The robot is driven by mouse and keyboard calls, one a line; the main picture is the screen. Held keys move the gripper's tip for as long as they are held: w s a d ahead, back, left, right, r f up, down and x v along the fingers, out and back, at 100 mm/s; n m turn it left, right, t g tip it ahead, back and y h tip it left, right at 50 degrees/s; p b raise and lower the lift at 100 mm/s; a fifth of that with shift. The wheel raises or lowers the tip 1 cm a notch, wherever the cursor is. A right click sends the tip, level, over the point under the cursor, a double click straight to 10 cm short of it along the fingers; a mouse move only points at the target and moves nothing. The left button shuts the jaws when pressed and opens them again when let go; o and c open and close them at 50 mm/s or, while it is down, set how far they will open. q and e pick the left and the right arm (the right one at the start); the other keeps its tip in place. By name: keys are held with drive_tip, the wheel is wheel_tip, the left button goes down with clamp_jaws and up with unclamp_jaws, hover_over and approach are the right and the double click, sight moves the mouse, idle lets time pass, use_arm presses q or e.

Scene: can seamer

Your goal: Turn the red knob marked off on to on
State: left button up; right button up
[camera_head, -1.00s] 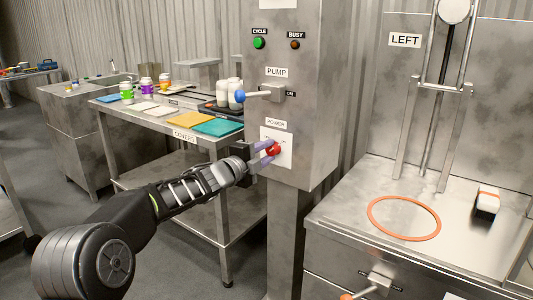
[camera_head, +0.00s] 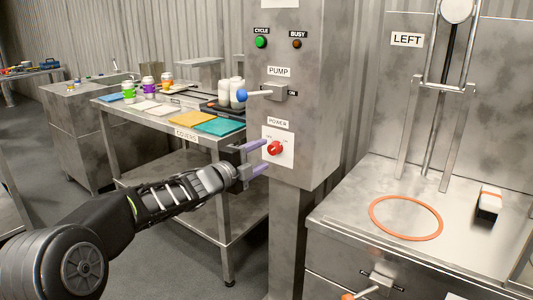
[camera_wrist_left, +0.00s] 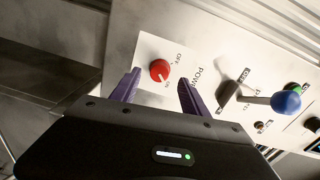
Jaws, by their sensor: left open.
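The red knob (camera_head: 275,148) sits on a white plate (camera_head: 285,160) under the POWER label on the grey metal column. In the left wrist view the knob (camera_wrist_left: 160,71) shows a pale pointer line that runs down toward the lower mark, which seems to be ON; the OFF mark is above it. My left gripper (camera_head: 260,158) is open, its purple fingers a little to the left of the knob and apart from it. In the left wrist view its fingertips (camera_wrist_left: 157,78) stand on either side below the knob, with nothing between them. My right gripper is not in view.
A PUMP lever with a blue ball (camera_head: 242,95) sticks out above the knob. A green CYCLE light (camera_head: 260,42) is higher up. A covers table (camera_head: 185,132) stands left of the column. A bench with an orange ring (camera_head: 405,217) is at the right.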

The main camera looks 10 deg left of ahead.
use_arm(q)
drive_tip(key=v, duration=0.3)
drive_tip(key=shift+s+a, duration=0.1)
drive_tip(key=shift+s, duration=0.2)
